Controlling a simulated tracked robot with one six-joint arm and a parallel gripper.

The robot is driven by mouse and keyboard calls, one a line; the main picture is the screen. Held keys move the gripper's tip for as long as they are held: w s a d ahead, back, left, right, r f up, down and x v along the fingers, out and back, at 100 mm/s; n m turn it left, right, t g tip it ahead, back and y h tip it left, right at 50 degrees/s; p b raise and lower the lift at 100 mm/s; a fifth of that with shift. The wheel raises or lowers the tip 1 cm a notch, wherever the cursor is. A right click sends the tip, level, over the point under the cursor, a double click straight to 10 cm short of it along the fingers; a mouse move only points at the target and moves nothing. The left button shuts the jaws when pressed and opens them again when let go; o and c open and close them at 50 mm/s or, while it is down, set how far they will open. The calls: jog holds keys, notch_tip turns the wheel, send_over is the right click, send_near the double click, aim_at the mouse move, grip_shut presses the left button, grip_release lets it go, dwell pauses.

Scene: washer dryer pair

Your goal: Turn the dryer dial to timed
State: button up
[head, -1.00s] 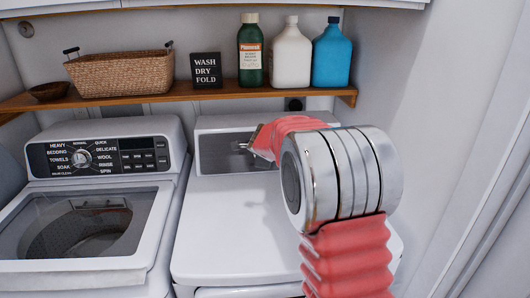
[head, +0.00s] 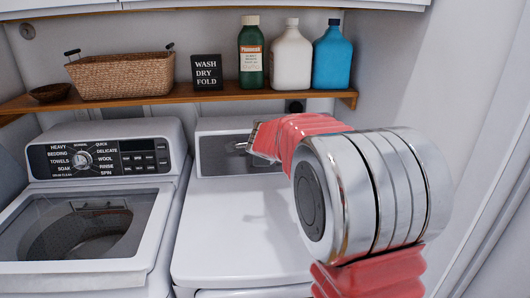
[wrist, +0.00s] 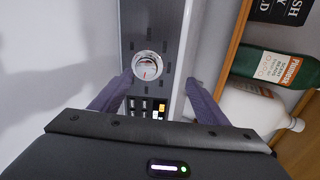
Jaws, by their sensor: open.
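The dryer dial (wrist: 148,66) is a round silver-white knob with a small red mark, on the dryer's grey control panel (wrist: 164,25). The labels around it are too small to read. My gripper (wrist: 157,84) is open, its two purple-grey fingers on either side of the panel near the dial, with nothing seen between them touching it. In the head view, my gripper (head: 246,147) is at the panel (head: 215,160) of the white dryer (head: 235,220); my arm hides the panel's right part, and the dial cannot be made out there.
The washer (head: 95,205) with its own dial (head: 82,159) stands at left. A wooden shelf (head: 150,98) above holds a basket (head: 120,77), a sign (head: 206,71) and green (head: 251,60), white (head: 290,58) and blue (head: 332,58) bottles. A wall is at right.

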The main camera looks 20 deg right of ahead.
jog(key=s+a+r+n+t+y, duration=0.2)
jog(key=s+a+r+n, duration=0.25)
jog(key=a+r, duration=0.2)
jog(key=s+a+n+g+y, duration=0.2)
jog(key=s+a+n+y, duration=0.3)
jog(key=s+a+n, duration=0.7)
jog(key=s+d+f+n+g+h, duration=0.1)
jog(key=s+f, duration=0.5)
jog(key=s, duration=0.7)
jog(key=s+d+f+n+g+h, duration=0.1)
jog(key=s+f+n+g, duration=0.3)
jog(key=s, duration=1)
jog(key=shift+s+d+f+n+g+h, duration=0.2)
jog(key=shift+f+n+g+h, duration=0.15)
jog(key=shift+f+g+h, duration=0.35)
jog(key=shift+f, duration=0.15)
jog(key=shift+c, duration=0.5)
